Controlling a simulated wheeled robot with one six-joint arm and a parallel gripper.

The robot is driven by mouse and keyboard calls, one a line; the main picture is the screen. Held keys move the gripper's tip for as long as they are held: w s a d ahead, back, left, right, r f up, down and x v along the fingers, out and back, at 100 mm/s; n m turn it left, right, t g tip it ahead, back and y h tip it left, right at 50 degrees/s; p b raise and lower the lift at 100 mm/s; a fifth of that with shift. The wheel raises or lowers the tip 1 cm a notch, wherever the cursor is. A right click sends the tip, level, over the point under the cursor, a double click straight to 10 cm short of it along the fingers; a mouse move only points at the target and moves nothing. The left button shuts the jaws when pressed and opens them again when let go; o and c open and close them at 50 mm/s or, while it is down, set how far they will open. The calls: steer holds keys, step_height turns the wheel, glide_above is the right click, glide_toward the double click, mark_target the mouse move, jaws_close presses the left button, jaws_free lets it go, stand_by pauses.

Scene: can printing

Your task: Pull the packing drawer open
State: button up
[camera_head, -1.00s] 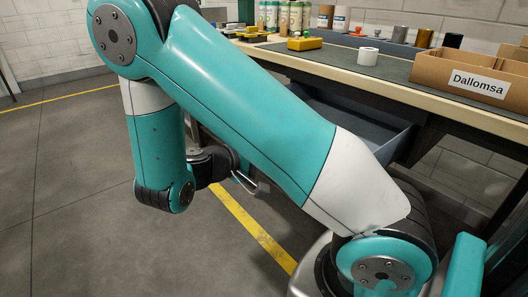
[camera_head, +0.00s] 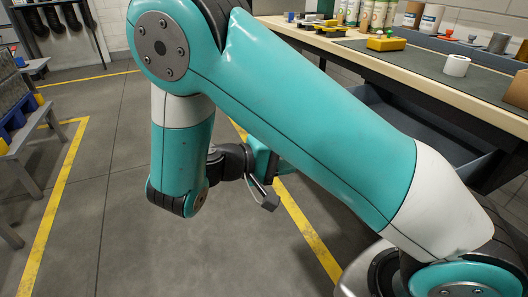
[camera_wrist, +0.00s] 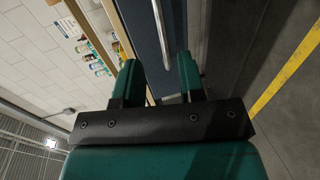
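The packing drawer (camera_head: 420,130) is a dark blue-grey tray that stands out from under the workbench in the head view, with its inside partly showing. My arm hides its left part and most of its front. In the wrist view a dark blue front panel (camera_wrist: 143,30) carries a slim silvery bar handle (camera_wrist: 161,32). My gripper (camera_wrist: 157,60) is open there, with its two green fingers apart. The handle's near end lies in the gap between the fingers in the picture. I see no finger touching it, and cannot tell the depth between them. The head view hides the fingertips.
A cardboard box (camera_head: 517,90) is at the right edge. The floor (camera_head: 120,230) left of my arm is clear.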

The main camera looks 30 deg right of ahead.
steer(key=s+p+v, duration=0.1)
steer(key=p+v, duration=0.5)
steer(key=p, duration=0.1)
steer(key=shift+w+a+p, duration=0.2)
steer(key=shift+w+p, duration=0.2)
steer(key=shift+w, duration=0.1)
steer(key=shift+w+d, duration=0.1)
